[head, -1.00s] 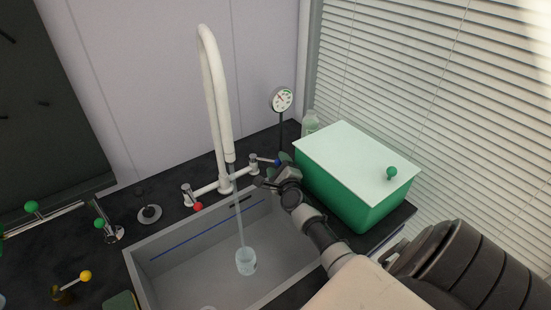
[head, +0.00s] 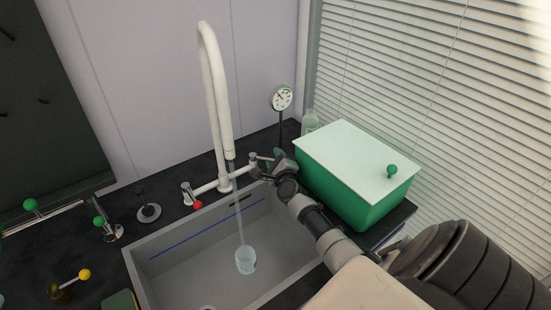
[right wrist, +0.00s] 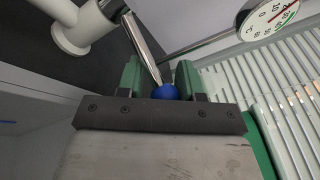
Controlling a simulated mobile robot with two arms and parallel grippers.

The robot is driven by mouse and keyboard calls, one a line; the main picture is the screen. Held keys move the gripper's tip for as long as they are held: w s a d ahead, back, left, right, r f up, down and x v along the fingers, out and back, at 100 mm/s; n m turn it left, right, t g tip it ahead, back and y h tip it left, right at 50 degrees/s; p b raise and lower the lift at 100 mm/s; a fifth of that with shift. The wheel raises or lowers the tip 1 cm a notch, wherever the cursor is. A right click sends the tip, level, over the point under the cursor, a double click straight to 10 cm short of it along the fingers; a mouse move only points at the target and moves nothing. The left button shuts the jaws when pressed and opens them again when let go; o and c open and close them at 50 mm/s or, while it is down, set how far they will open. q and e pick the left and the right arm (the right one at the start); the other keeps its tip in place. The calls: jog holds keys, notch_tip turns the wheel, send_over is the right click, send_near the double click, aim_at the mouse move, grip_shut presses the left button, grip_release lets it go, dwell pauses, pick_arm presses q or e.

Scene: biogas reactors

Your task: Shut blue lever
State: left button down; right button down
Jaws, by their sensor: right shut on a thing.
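The blue lever's round knob (right wrist: 166,92) shows in the right wrist view between the two green fingers of my right gripper (right wrist: 159,79). Its metal rod (right wrist: 144,48) runs up and left to the tap. In the head view my right gripper (head: 273,165) is at the right valve (head: 253,158) of the white tap (head: 223,110), and it hides most of the blue lever. The gripper is shut on the blue lever. A stream of water (head: 239,212) falls from the spout into a clear cup (head: 245,261) in the sink. My left gripper is not in view.
A red-tipped lever (head: 197,205) is on the tap's left side. A green box with a pale lid (head: 350,150) stands close right of my gripper. A dial gauge (head: 281,98) stands behind. The grey sink (head: 170,262) is open below.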

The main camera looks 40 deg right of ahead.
aim_at(272, 160)
jog(key=shift+a+r+m+h+p, duration=0.1)
jog(key=shift+r+m+h+p, duration=0.05)
jog(key=shift+m+h+p, duration=0.15)
jog(key=shift+s+a+r+m+g+h+p, duration=0.15)
jog(key=shift+a+m+g+h+p, duration=0.1)
jog(key=shift+m+g+h+p, duration=0.25)
jog(key=shift+s+a+f+m+g+h+p, duration=0.1)
jog(key=shift+s+a+m+g+h+p, duration=0.1)
jog(key=shift+m+g+h+p, duration=0.3)
jog(key=shift+s+a+m+g+h, duration=0.15)
jog(key=shift+a+m+g+h, duration=0.3)
jog(key=shift+h, duration=0.45)
jog(key=shift+s+a+m+g+h+b, duration=0.1)
jog(key=shift+a+m+g+h+b, duration=0.3)
jog(key=shift+m+g+h, duration=0.4)
jog(key=shift+s+a+m+g+h+b, duration=0.2)
jog(key=shift+a+m+g+h, duration=0.3)
jog(key=shift+g, duration=0.45)
jog(key=shift+s+a+m+g+h+b, duration=0.1)
jog(key=shift+a+m+g+h+b, duration=0.25)
jog(key=shift+m+g+h, duration=0.45)
jog(key=shift+g, duration=0.3)
jog(key=shift+d, duration=0.1)
